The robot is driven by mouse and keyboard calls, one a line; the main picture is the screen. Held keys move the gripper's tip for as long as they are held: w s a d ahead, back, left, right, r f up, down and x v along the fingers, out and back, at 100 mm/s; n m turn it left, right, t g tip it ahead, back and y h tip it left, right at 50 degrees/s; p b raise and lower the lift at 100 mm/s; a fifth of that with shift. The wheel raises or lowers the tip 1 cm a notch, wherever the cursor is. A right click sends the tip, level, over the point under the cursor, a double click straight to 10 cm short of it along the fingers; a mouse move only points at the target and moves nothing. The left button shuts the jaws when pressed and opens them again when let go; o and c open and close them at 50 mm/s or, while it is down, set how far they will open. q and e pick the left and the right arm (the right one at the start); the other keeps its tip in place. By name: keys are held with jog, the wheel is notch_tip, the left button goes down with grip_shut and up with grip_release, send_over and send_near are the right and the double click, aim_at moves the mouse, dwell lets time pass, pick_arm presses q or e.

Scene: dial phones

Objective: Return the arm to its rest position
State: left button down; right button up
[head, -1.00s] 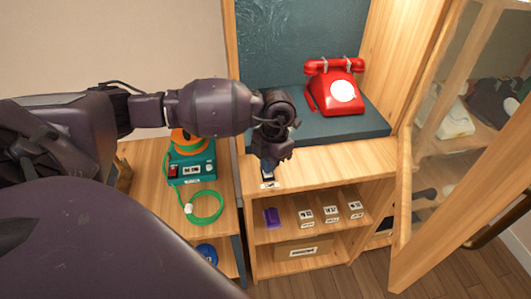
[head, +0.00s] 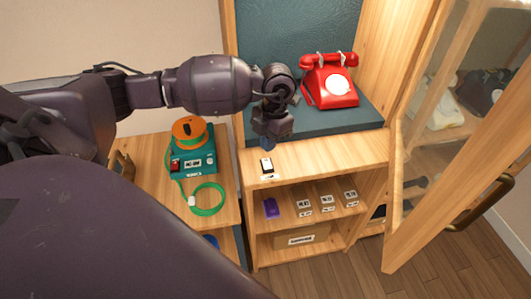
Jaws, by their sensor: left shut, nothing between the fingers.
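My left arm comes in from the left, and its gripper (head: 268,146) points down over the wooden cabinet top. The left gripper is shut and empty. A small black-and-white item (head: 267,166) lies on the cabinet top just below the fingertips, apart from them. A red dial phone (head: 329,80) with its handset on top sits on a dark raised platform (head: 325,120) behind and to the right of the gripper. My right gripper is not in view.
A teal device with an orange spool (head: 189,131) and a green cable (head: 209,198) stands on the left wooden table. Shelves below hold a purple item (head: 271,208) and labelled boxes. An open glass-fronted door (head: 440,140) stands at the right. Bare floor shows at the lower right.

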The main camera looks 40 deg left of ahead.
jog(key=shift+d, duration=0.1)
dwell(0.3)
